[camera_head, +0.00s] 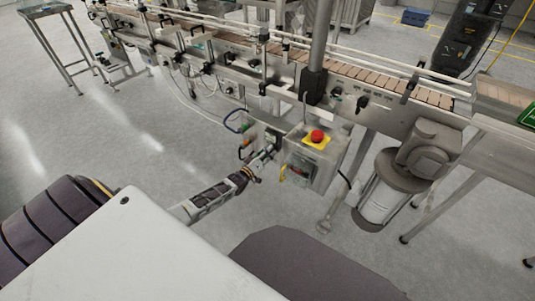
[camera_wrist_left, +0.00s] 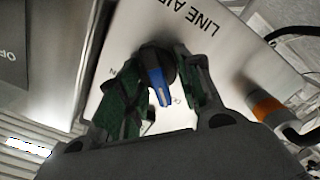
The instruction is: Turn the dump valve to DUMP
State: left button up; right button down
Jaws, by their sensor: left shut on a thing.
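A small valve with a blue lever (camera_wrist_left: 157,82) and a dark hub is mounted on a pale plate (camera_wrist_left: 225,62) in the left wrist view. The plate carries upside-down lettering that reads "LINE AIR", cut off by the frame; smaller marks beside the lever are mostly hidden by the fingers. My left gripper (camera_wrist_left: 160,92) has its green-padded fingers around the lever and is shut on it. In the head view my left gripper (camera_head: 256,166) is at the small panel left of the control box; the lever is too small to make out there. My right gripper is not in view.
A control box (camera_head: 333,170) with a red stop button (camera_head: 317,136) stands just right of the gripper. The conveyor (camera_head: 350,70) runs behind it, with a motor (camera_head: 425,150) at right. An orange-collared pipe (camera_wrist_left: 268,106) is close to the gripper. The floor at left is clear.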

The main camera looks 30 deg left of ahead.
pick_arm(q)
jog(key=o, duration=0.9)
jog(key=shift+o, duration=0.2)
jog(key=shift+s, duration=0.15)
jog(key=s, duration=1.1)
jog(key=shift+s+a, duration=0.35)
jog(key=shift+a, duration=0.1)
jog(key=shift+f, duration=0.1)
dwell(0.6)
